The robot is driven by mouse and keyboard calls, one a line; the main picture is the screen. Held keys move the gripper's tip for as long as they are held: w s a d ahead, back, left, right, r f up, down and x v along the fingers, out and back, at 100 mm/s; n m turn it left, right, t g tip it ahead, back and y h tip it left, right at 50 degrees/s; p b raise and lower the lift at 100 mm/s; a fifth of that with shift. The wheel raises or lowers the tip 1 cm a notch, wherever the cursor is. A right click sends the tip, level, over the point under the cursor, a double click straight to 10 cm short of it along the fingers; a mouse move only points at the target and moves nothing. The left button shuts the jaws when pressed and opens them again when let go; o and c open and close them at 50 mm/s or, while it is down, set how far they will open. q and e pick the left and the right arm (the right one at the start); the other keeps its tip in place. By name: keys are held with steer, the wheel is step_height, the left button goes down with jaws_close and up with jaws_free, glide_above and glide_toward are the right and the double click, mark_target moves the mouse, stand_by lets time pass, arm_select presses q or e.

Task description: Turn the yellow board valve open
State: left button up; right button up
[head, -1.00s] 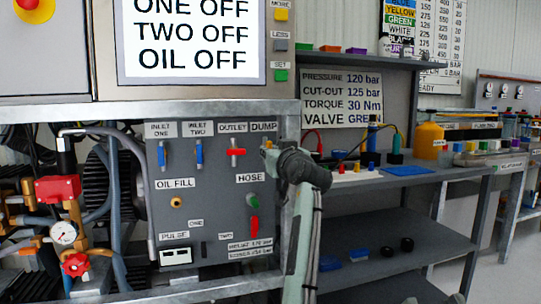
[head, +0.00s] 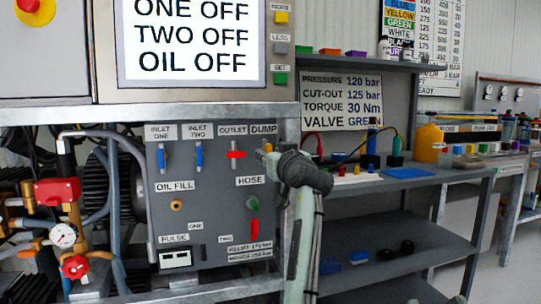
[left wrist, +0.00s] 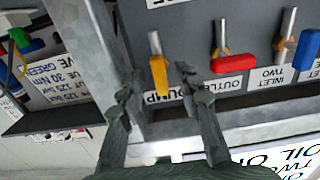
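The yellow valve handle (left wrist: 159,76) sits on the grey board (head: 208,215) by the DUMP label. In the left wrist view, which shows the board upside down, the handle lies between my two left fingertips with a gap on each side. My left gripper (left wrist: 158,78) is open; I cannot tell whether its tips reach as deep as the handle. In the head view my left gripper (head: 271,158) covers most of this valve, and only a bit of yellow shows. My right gripper is in neither view.
A red OUTLET handle (head: 236,154) lies crosswise beside it, with blue inlet handles (head: 198,156) further left. A metal frame post (left wrist: 85,45) stands close to my left gripper. Shelving (head: 400,228) is at the right.

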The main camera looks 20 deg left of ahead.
arm_select(q)
steer(key=v, duration=1.1)
steer(key=shift+s+d, duration=0.2)
steer(key=shift+d, duration=0.1)
